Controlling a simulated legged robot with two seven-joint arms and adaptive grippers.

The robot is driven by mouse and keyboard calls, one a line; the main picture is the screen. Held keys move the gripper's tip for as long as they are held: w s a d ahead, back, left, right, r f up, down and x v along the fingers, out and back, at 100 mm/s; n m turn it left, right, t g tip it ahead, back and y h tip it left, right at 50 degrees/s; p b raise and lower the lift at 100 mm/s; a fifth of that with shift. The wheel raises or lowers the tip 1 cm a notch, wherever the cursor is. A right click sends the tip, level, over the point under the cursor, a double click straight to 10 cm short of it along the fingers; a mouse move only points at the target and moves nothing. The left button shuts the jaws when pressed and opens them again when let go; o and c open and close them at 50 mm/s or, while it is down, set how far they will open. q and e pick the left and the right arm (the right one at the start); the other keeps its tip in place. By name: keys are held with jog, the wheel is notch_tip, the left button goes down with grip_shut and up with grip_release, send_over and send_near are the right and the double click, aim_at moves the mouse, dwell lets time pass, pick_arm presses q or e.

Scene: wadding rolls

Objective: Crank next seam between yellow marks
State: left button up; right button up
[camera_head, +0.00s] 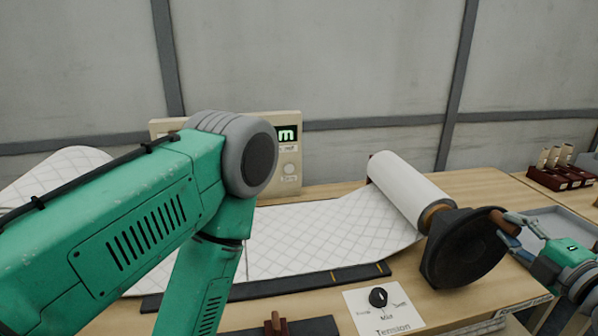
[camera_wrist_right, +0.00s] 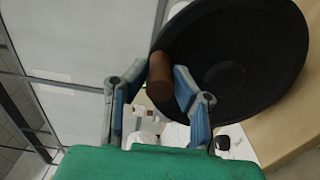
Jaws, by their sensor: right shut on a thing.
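White quilted wadding (camera_head: 340,232) runs from the roll (camera_head: 405,190) across the table to the left. A dark strip (camera_head: 285,287) along its front edge carries yellow marks (camera_head: 333,276) near its right end. A seam line (camera_head: 246,262) shows just beside my left arm, which hides much of the wadding. The black crank disc (camera_head: 462,248) is at the roll's right end. My right gripper (camera_head: 507,228) is shut on its brown handle (camera_head: 495,215); the right wrist view shows the handle (camera_wrist_right: 160,78) between the fingers. My left gripper is out of view.
A beige device with a green display (camera_head: 287,134) stands behind, mostly hidden. A tension card with a black knob (camera_head: 378,298) lies at the front. A grey tray (camera_head: 560,222) and a dark red rack (camera_head: 560,178) are at the right.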

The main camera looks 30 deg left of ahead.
jog(key=shift+w+d+f, duration=0.15)
jog(key=shift+d+f, duration=0.1)
jog(key=shift+f, duration=0.1)
jog(key=shift+w+d+f+b, duration=0.25)
jog(key=shift+w+d+b, duration=0.3)
jog(key=shift+d, duration=0.15)
jog(key=shift+d+f, duration=0.1)
jog(key=shift+w+d+f+b, duration=0.4)
jog(key=shift+w+d+b, duration=0.1)
jog(key=shift+d, duration=0.05)
